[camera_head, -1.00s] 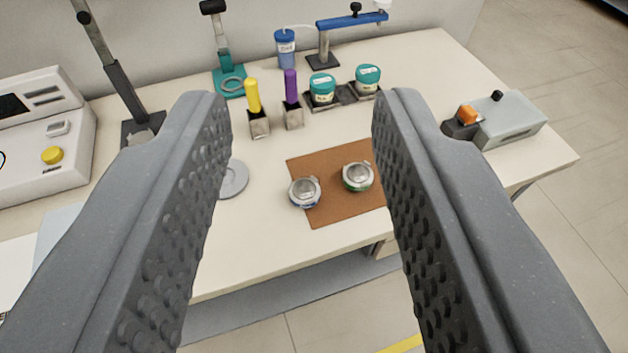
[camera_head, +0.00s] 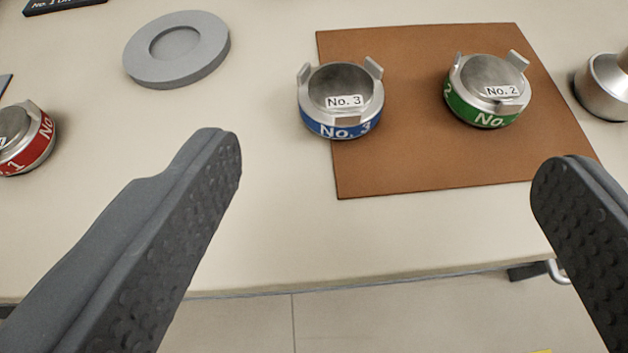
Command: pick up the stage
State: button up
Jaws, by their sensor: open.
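Three small metal cup-shaped stages with raised tabs stand on the table. The No. 3 stage (camera_head: 341,99) has a blue band and sits at the left edge of the brown mat (camera_head: 400,165), partly over it. The No. 2 stage (camera_head: 487,90) has a green band and sits on the mat. The No. 1 stage (camera_head: 22,140) has a red band and is cut off at the left picture edge. My gripper (camera_head: 390,158) is open and empty, its fingers wide apart. In the picture, No. 3 and No. 2 appear beyond the fingertips, between them; no finger touches either.
A grey ring-shaped disc (camera_head: 176,50) lies left of the mat. A metal conical part (camera_head: 604,88) stands at the right edge. A dark labelled block (camera_head: 62,5) shows at the top left. The table's front edge (camera_head: 400,281) runs below, with bare table before the mat.

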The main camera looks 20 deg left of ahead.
aim_at(336, 120)
jog(key=w+f, duration=0.2)
jog(key=w+a+f, duration=0.1)
jog(key=w+f, duration=0.1)
jog(key=w+a+f, duration=0.1)
jog(key=w+f, duration=0.1)
jog(key=shift+w+f+p, duration=0.1)
jog(key=shift+f+p, duration=0.25)
jog(key=shift+a+b+x, duration=0.15)
jog(key=shift+b+x, duration=0.15)
jog(key=shift+x, duration=0.8)
jog(key=shift+a+b+x, duration=0.1)
jog(key=shift+b+x, duration=0.15)
jog(key=shift+x, duration=0.85)
jog(key=shift+w+f, duration=0.3)
jog(key=shift+w, duration=0.05)
jog(key=c, duration=1.1)
